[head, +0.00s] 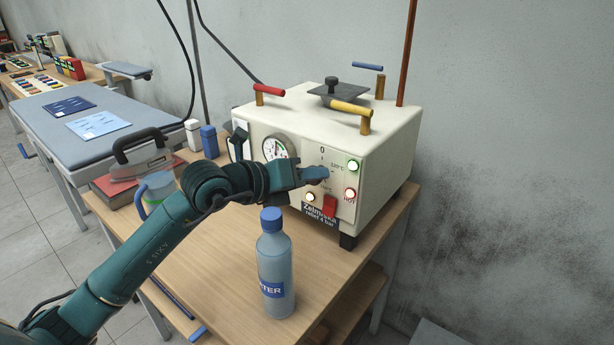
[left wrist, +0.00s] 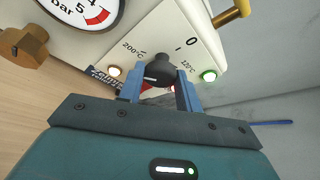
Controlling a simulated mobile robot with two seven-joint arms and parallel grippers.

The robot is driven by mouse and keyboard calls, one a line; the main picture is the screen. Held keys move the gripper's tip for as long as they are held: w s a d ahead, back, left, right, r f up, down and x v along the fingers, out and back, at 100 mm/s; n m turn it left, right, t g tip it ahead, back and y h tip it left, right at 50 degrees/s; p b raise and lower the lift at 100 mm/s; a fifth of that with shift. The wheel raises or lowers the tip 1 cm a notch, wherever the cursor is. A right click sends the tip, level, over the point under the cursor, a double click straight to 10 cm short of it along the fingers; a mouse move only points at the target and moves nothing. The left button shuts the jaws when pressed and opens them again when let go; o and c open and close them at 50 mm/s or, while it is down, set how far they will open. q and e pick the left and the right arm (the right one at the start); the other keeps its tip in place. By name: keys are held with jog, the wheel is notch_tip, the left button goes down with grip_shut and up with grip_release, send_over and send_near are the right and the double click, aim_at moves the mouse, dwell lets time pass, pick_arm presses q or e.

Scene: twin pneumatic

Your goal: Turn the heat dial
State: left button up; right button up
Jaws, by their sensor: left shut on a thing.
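The heat dial is a dark round knob (left wrist: 160,70) on the white front plate of the cream steam unit (head: 378,150). Temperature marks and a 0 are printed around it in the left wrist view. My left gripper (left wrist: 160,88) is shut on the dial, with one blue finger on each side of it. In the head view my left gripper (head: 318,174) reaches the unit's front panel, and its fingers and wrist hide the dial there. My right gripper is in neither view.
A water bottle (head: 275,265) stands on the wooden table (head: 225,255) in front of the unit, below my left forearm. A pressure gauge (head: 277,149), lit lamps (head: 353,165) and a red switch (head: 330,205) are near the dial. A padded ironing board (head: 60,120) stands at left.

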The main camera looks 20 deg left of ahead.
pick_arm(q)
jog(key=shift+m+y, duration=0.3)
jog(key=shift+m, duration=0.2)
jog(key=o, duration=0.9)
jog(key=shift+o, duration=0.2)
jog(key=shift+s, duration=0.15)
jog(key=b+v, duration=0.2)
jog(key=v, duration=1.1)
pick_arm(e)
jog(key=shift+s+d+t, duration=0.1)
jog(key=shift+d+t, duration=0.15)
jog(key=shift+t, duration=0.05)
